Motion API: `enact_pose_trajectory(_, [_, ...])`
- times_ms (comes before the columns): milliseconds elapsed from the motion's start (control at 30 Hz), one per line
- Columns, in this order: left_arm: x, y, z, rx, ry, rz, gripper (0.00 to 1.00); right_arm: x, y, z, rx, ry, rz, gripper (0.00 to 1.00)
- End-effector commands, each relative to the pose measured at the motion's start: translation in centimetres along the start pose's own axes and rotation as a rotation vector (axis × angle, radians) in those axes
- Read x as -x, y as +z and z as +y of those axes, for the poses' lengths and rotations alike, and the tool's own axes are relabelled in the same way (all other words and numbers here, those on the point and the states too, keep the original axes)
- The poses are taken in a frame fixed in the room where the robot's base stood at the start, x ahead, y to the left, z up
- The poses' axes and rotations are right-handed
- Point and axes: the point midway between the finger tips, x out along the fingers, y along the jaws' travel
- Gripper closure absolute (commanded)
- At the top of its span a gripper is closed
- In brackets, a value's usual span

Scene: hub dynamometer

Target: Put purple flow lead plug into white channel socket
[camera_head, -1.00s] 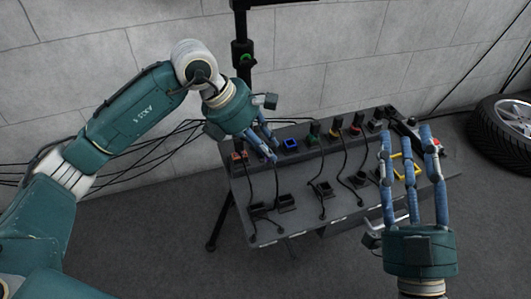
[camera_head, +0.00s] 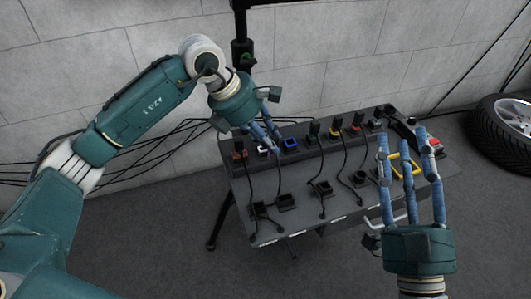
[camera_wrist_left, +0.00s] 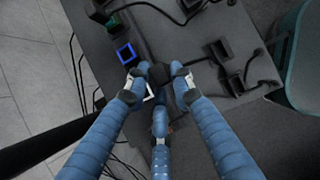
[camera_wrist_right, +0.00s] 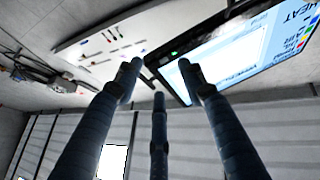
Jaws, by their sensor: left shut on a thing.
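My left gripper (camera_head: 273,144) is shut on a dark lead plug (camera_wrist_left: 158,72), seen between its fingertips in the left wrist view. No purple shows on the plug's visible side. The white channel socket (camera_head: 263,151) is in the panel's back row, between the orange-red and blue sockets. In the left wrist view a corner of its white frame (camera_wrist_left: 150,93) shows beside the plug, partly hidden by the fingers. Whether plug and socket touch cannot be told. My right gripper (camera_head: 411,148) is open and empty, with its fingers spread at the panel's right end.
The blue socket (camera_head: 291,144) is just right of the white one. Further right are several colored sockets with dark plugs and cables. More plugs lie in black holders (camera_head: 287,202) on the panel front. A yellow frame (camera_head: 404,167) lies near my right fingers. A tire (camera_head: 506,128) stands right.

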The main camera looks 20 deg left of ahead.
Motion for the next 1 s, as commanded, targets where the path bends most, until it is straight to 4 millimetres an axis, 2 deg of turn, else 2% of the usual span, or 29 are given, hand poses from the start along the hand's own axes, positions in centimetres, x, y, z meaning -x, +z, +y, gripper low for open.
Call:
enact_pose_trajectory(567, [0.1,0.0,3.5,0.000,0.000,-0.002,1.00,0.0,1.0,0.0,-0.001,0.000,-0.043,0.60])
enact_pose_trajectory(1000, [0.1,0.0,5.9,0.000,0.000,-0.001,1.00,0.2,2.7,0.4,0.005,0.007,-0.118,0.60])
